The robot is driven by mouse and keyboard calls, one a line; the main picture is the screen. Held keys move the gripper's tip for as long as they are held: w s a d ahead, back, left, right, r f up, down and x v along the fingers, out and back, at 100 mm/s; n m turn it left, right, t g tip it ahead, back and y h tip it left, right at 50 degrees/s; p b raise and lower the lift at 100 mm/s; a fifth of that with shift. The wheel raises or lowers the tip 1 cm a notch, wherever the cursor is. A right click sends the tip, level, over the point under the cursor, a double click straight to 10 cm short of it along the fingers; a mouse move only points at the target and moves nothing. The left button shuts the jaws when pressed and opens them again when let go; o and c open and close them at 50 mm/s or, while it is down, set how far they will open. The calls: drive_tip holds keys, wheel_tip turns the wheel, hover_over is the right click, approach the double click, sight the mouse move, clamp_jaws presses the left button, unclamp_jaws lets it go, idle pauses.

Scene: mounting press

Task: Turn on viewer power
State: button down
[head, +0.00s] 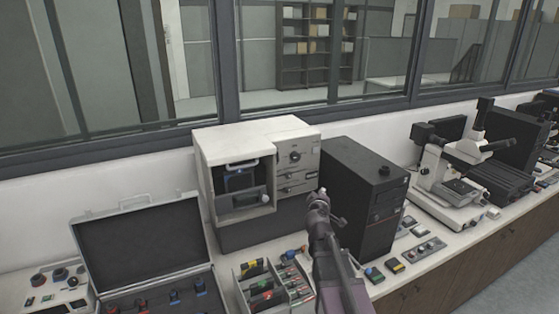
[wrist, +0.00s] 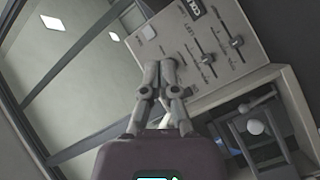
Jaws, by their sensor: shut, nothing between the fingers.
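A cream box-shaped machine (head: 228,133), probably the viewer, stands on the bench with an open bay on its left. My gripper (head: 322,194) is shut and empty, in front of the panel's lower right, by the black computer tower. In the wrist view the panel (wrist: 235,30) appears rotated, with slider-like controls (wrist: 207,57) and a partly cut-off label. There my fingertips (wrist: 168,66) overlap the panel's edge; I cannot tell whether they touch. No power marking is readable.
The black tower (head: 365,195) stands close on the machine's right. An open case (head: 140,245) lies to the left, and a divided tray (head: 270,285) sits in front. A microscope (head: 450,170) and small control boxes stand further right. Windows run behind the bench.

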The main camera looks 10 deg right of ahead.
sight(279, 163)
drive_tip(key=w+a+r+n+y+p, duration=0.4)
drive_tip(key=a+n+y, duration=0.3)
drive_tip(key=n+y, duration=0.3)
drive_tip(key=shift+w+a+r+n+t, duration=0.35)
drive_tip(key=shift+w+n, duration=0.3)
drive_tip(key=shift+n, duration=1.25)
drive_tip(key=shift+f, duration=0.1)
drive_tip(key=shift+a, duration=0.1)
drive_tip(key=b+x, duration=0.1)
drive_tip(key=x, duration=1.3)
drive_tip(key=shift+a+b, duration=0.2)
drive_tip(key=shift+b, duration=0.1)
drive_tip(key=shift+w, duration=0.1)
